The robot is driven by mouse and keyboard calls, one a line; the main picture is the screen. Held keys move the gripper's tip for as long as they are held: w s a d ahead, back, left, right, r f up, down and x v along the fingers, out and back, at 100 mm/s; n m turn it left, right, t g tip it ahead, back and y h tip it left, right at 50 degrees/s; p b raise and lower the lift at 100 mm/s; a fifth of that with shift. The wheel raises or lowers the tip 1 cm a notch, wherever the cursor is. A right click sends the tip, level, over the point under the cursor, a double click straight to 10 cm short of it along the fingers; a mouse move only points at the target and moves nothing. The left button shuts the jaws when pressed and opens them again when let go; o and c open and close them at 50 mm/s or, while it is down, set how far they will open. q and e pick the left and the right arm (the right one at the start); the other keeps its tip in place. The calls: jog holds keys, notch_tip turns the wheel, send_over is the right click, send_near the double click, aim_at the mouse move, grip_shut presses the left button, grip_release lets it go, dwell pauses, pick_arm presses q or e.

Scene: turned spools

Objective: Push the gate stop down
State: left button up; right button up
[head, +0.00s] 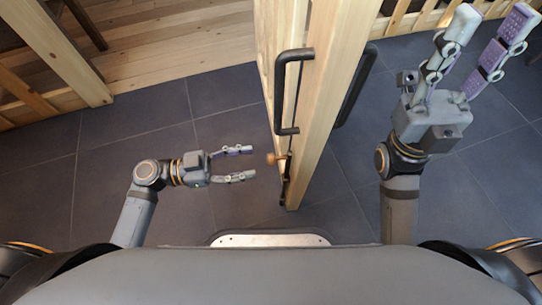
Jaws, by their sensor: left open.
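A pale wooden gate (329,85) stands edge-on in the middle of the head view. Low on its left face is a dark, slim metal fitting (285,185), which looks like the gate stop. A small round wooden knob (271,159) sticks out to the left beside it. My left gripper (250,162) is open and empty, left of the knob, its fingers pointing right toward it with a small gap. My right gripper (491,20) is open and empty on the right side of the gate, raised toward the camera. The stop's lower end is hard to make out.
Black bar handles stand out from the gate's left face (281,90) and right face (357,87). Dark floor tiles (230,110) are clear on both sides. A wooden deck (170,45) and slatted railings lie at the back.

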aim_at(272, 159)
pick_arm(q)
jog(key=d, duration=0.2)
jog(key=d+b, duration=0.1)
jog(key=d, duration=0.1)
jog(key=w+d, duration=0.1)
jog(key=d, duration=0.2)
jog(key=shift+w, duration=0.1)
grip_shut()
